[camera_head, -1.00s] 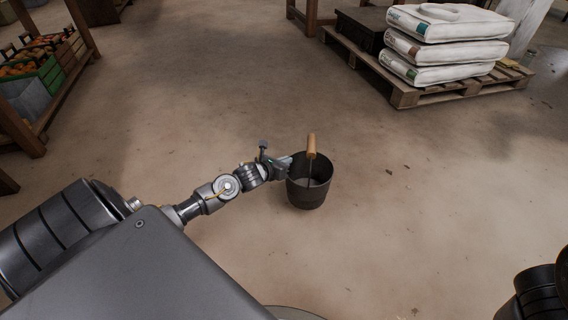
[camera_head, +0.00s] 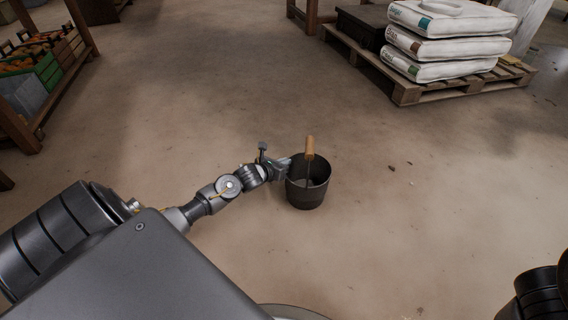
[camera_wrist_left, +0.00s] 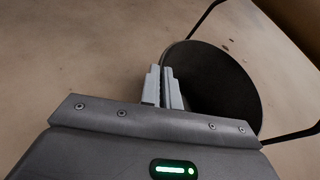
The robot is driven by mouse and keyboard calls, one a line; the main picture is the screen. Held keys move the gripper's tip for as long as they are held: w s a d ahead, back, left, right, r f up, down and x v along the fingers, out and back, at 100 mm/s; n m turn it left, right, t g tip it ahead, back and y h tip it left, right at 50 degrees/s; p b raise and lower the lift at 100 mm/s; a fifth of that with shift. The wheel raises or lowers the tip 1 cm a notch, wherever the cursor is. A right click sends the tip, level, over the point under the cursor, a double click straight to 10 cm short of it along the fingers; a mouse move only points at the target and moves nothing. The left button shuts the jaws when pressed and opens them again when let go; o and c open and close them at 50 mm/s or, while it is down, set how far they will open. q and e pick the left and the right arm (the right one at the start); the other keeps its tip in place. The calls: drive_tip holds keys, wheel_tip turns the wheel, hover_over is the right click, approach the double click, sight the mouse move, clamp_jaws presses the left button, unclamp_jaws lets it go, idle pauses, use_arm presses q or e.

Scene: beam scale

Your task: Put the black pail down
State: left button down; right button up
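The black pail (camera_head: 308,198) is upright in the middle of the head view, with a tall wire handle and a tan wooden grip (camera_head: 310,143) standing above it. It looks empty. My left gripper (camera_head: 284,166) is at the pail's left rim. In the left wrist view the two fingers (camera_wrist_left: 164,88) are close together on the rim, one outside and one inside the pail (camera_wrist_left: 215,88). I cannot tell whether the pail's bottom touches the floor. My right gripper is out of view.
Bare concrete floor (camera_head: 420,220) lies open around the pail. A wooden pallet (camera_head: 420,96) with stacked white sacks (camera_head: 450,48) and a dark box (camera_head: 362,30) stands at the back right. A wooden rack with produce crates (camera_head: 45,72) is at the far left.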

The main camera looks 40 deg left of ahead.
use_arm(q)
drive_tip(key=c, duration=1.6)
unclamp_jaws()
drive_tip(key=shift+f, duration=0.1)
drive_tip(key=shift+c, duration=0.2)
